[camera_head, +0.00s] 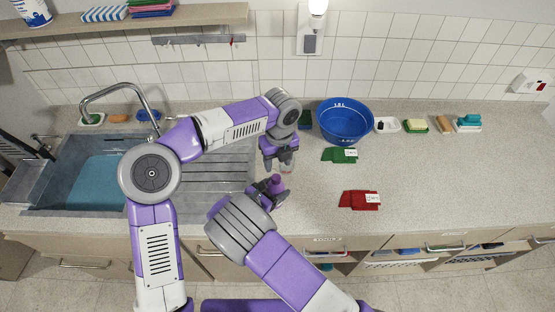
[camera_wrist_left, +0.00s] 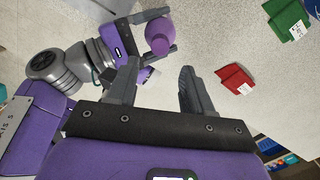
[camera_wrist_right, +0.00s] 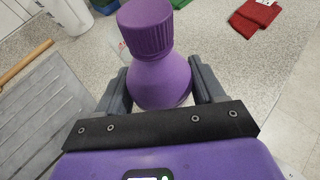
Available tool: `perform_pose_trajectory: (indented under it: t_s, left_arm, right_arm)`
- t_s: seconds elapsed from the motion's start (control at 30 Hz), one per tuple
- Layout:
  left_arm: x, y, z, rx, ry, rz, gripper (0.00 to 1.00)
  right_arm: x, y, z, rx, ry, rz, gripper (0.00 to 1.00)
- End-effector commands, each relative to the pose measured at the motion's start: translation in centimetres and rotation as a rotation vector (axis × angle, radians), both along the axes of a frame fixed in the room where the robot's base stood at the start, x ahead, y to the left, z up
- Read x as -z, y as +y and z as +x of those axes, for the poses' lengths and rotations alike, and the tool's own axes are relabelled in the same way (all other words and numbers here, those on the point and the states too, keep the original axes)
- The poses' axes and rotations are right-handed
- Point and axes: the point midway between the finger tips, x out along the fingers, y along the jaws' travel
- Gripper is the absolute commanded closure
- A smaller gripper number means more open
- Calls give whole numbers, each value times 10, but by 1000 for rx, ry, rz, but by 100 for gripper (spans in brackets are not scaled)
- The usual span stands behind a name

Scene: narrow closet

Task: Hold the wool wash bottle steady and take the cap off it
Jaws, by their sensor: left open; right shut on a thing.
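The purple wool wash bottle (camera_wrist_right: 162,80) stands on the counter with its ribbed purple cap (camera_wrist_right: 146,27) on top. My right gripper (camera_wrist_right: 160,88) is shut on the bottle's body, below the cap. In the head view the bottle (camera_head: 276,182) shows small between the right fingers, its lower part hidden. My left gripper (camera_head: 279,168) is open and empty, above and behind the bottle, fingers pointing down.
A green cloth (camera_head: 340,155) and a red cloth (camera_head: 360,200) lie right of the bottle. A blue basin (camera_head: 345,121) stands behind, with soaps and a brush farther right. The sink (camera_head: 85,170) and drainboard are at left. The counter at right front is clear.

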Motion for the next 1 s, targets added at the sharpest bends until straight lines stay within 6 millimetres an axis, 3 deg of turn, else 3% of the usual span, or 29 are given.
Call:
perform_pose_trajectory:
  t_s: [0.53, 0.93, 1.0]
  left_arm:
    - [69, 3, 3, 10, 3, 1, 49]
    - [78, 3, 3, 9, 0, -1, 49]
    - [78, 3, 3, 9, 0, -1, 57]
  right_arm:
    - [1, 0, -1, 0, 4, 2, 100]
    - [1, 0, -1, 0, 4, 2, 100]
    - [1, 0, -1, 0, 4, 2, 100]
